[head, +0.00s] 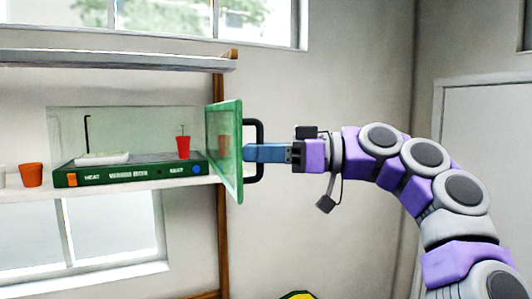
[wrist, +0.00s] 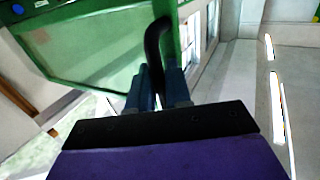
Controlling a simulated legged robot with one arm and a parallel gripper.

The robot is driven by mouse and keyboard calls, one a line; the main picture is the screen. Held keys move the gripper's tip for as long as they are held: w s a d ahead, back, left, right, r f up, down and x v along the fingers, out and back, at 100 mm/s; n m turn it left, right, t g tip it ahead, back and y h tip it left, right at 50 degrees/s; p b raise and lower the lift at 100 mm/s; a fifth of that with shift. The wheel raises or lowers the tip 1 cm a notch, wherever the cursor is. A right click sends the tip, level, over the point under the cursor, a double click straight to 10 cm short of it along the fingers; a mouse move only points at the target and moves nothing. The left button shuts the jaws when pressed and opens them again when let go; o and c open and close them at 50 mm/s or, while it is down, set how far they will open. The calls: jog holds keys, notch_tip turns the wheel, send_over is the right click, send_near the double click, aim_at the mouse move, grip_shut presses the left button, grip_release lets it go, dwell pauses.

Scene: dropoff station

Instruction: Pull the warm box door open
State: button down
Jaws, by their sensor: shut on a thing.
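The warm box (head: 130,172) is a green-based unit with clear walls on the shelf at the left of the head view. Its green-framed door (head: 238,150) stands swung out from the box at the right side. The door has a black handle (head: 260,128), which also shows in the wrist view (wrist: 153,45). My gripper (head: 252,153) reaches in from the right with blue fingers, which also show in the wrist view (wrist: 160,88). The fingers are shut on the handle. Inside the box are a red cup (head: 183,147) and a white tray (head: 100,159).
An orange pot (head: 31,174) stands on the shelf (head: 130,187) left of the box. An upper shelf (head: 110,59) runs above it. A wooden post (head: 223,240) stands behind the door. The space right of the door, around my arm, looks free.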

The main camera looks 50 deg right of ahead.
jog(key=c, duration=1.3)
grip_release()
jog(key=shift+s+d, duration=0.25)
jog(key=shift+d, duration=0.2)
jog(key=shift+o, duration=0.2)
jog(key=shift+d, duration=0.3)
jog(key=shift+a, duration=0.1)
jog(key=p+v, duration=0.6)
jog(key=v, duration=1.1)
jog(key=shift+s+d, duration=0.25)
jog(key=shift+d, duration=0.05)
jog(key=shift+f, duration=0.15)
